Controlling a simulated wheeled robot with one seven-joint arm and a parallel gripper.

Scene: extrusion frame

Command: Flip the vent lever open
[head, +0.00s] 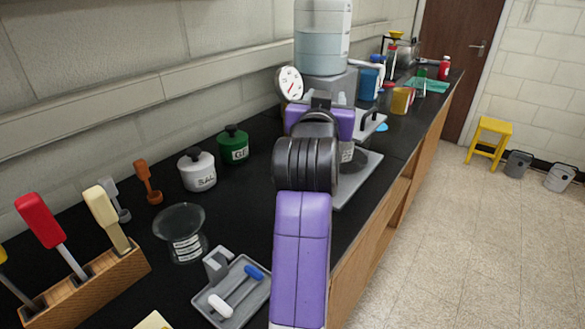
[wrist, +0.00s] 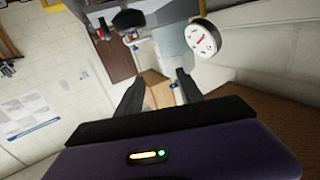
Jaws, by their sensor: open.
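A grey apparatus (head: 338,84) with a clear water-filled container (head: 323,45) on top stands on the black counter. A round white gauge (head: 290,84) with a red needle is on its left side; the gauge (wrist: 202,38) also shows in the wrist view. I cannot make out the vent lever for certain; my arm and purple wrist hide much of the apparatus front in the head view. My gripper (wrist: 157,82) is open and empty, its two dark fingers apart and pointing toward the apparatus. Its fingertips are hidden in the head view.
A green pot (head: 233,145), a white pot (head: 197,170) and a glass dish (head: 181,226) stand left of my arm. A grey tray (head: 237,300) and a wooden block with coloured handles (head: 90,285) are nearer.

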